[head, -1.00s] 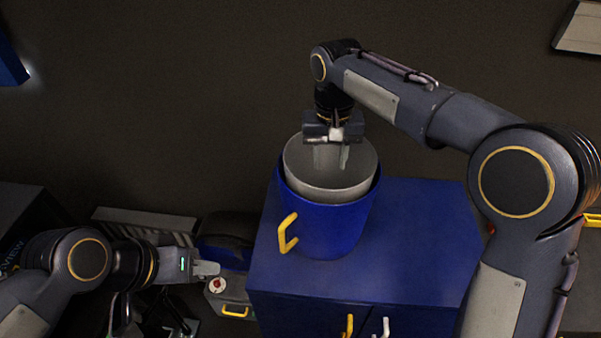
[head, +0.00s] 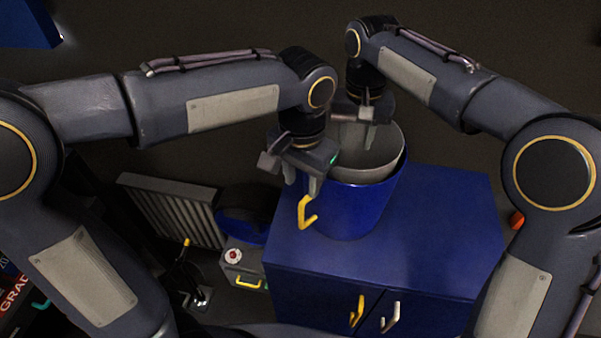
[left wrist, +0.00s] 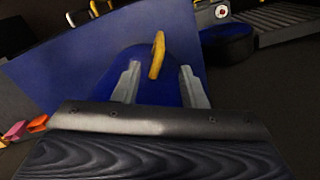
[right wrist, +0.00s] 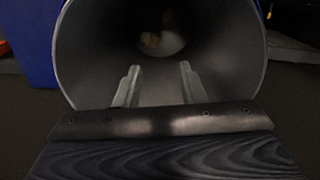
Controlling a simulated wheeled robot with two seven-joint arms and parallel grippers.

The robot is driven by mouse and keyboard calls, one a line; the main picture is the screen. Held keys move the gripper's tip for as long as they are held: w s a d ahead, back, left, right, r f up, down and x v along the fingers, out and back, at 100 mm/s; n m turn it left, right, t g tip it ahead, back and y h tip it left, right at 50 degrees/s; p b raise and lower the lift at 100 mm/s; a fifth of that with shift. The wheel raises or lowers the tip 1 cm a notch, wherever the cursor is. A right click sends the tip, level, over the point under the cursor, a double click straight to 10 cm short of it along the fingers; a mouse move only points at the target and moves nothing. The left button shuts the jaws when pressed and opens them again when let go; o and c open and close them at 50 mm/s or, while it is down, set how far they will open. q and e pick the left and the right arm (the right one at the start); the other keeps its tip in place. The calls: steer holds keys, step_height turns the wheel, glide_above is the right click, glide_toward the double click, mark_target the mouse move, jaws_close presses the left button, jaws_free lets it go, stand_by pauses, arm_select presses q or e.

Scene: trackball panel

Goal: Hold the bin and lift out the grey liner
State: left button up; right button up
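The blue bin (head: 352,208) stands upright on the blue cabinet, with the grey liner (head: 385,165) inside it and the liner's rim above the bin's. A yellow handle (head: 306,213) is on the bin's left side. My left gripper (head: 302,182) is just above the handle; in the left wrist view its open fingers (left wrist: 160,85) point down on both sides of the yellow handle (left wrist: 157,55), apart from it.
The blue cabinet (head: 440,225) has free top to the right of the bin, and yellow and white handles on its front. A radiator (head: 172,208) and a grey box with a red button (head: 243,265) are on the left. Some small light objects (right wrist: 160,40) lie deep inside the liner.

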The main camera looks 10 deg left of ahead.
mark_target(301, 202)
arm_select(q)
step_height(301, 202, down, 7)
steer(key=shift+r, duration=0.1)
steer(key=shift+c, duration=0.2)
jaws_close()
arm_select(e)
steer(key=shift+c, duration=0.4)
